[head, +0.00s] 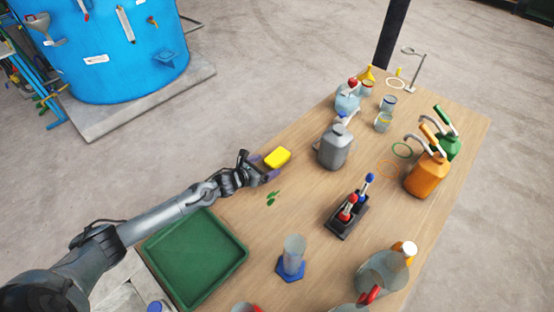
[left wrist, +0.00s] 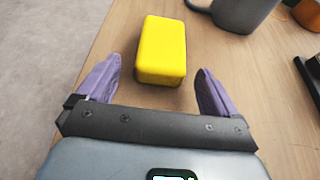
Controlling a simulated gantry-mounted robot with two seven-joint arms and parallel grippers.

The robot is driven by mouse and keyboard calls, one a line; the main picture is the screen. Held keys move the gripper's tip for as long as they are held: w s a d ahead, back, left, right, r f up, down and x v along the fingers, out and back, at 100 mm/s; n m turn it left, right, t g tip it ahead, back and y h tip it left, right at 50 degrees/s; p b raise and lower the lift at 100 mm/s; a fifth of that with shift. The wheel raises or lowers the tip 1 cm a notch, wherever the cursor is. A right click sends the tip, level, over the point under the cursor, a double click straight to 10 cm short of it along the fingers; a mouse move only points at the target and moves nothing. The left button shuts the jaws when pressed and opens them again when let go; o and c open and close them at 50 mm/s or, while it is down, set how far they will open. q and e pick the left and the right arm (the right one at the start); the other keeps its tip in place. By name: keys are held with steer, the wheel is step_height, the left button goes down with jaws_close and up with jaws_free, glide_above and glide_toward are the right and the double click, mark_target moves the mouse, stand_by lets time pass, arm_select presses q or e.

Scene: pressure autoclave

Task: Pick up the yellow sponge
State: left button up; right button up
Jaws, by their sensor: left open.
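The yellow sponge (head: 277,157) lies on the wooden table near its left edge. In the left wrist view the sponge (left wrist: 161,50) lies just ahead of and partly between the two purple fingertips, with space on both sides. My left gripper (head: 264,168) reaches in from the left and is right beside the sponge. In the left wrist view the left gripper (left wrist: 157,90) is open and empty. My right gripper is not in view.
A grey jug (head: 335,147) stands just right of the sponge. Small green pieces (head: 272,198) lie in front of it. A green tray (head: 195,258) is at the near left.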

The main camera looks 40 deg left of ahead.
mark_target(277, 159)
arm_select(q)
steer(key=shift+x, duration=1.45)
steer(key=c, duration=1)
